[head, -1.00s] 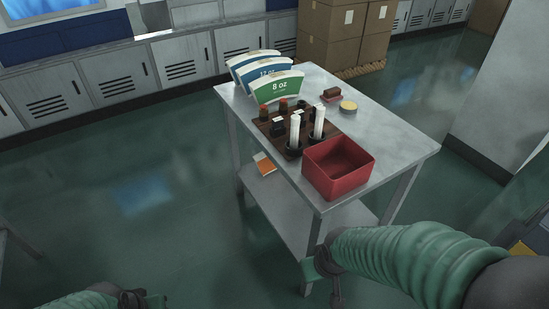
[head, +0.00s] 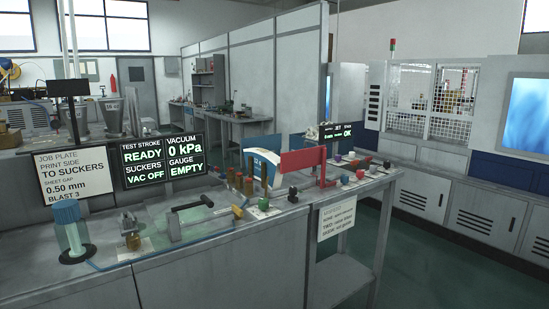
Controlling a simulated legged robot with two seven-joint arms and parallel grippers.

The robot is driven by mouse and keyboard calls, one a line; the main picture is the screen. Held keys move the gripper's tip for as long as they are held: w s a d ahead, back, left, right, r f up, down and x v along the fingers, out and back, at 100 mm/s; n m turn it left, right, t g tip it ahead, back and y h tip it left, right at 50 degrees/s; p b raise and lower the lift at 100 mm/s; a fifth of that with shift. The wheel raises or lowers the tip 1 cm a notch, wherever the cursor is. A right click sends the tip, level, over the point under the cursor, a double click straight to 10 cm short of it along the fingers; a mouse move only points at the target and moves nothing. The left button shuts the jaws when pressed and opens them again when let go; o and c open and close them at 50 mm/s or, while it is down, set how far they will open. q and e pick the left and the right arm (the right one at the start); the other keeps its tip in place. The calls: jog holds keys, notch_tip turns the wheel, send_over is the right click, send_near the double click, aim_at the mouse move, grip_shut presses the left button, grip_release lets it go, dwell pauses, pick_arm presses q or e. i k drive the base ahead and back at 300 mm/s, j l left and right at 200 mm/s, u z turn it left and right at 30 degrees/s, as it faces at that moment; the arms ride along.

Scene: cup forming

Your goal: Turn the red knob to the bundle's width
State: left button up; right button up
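Several small coloured knob-like pieces stand on the bench at the middle right. A red one (head: 360,174) is near the bench's right end, and I cannot tell for sure that it is the red knob. A bundle of blue and white curved sheets (head: 264,166) stands upright behind a row of brown posts. A red upright plate with a bracket (head: 303,159) is just right of it, partly covering it. Neither of my grippers is in view.
A display (head: 162,161) reads READY, VAC OFF, 0 kPa and GAUGE EMPTY. A job plate (head: 74,176) gives a sheet gap of 0.50 mm. A clear cylinder (head: 70,232) and a black-handled tool (head: 192,204) are on the left bench. Open floor lies at the right.

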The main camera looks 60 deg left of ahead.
aim_at(360, 173)
jog(key=i+j+u, duration=0.1)
jog(key=u, duration=0.35)
jog(key=i+u, duration=0.1)
jog(key=u, duration=0.35)
jog(key=i+j+u, duration=0.1)
jog(key=u, duration=0.3)
jog(key=i+u, duration=0.15)
jog(key=u, duration=0.3)
jog(key=i+l+u, duration=0.1)
jog(key=u, duration=0.35)
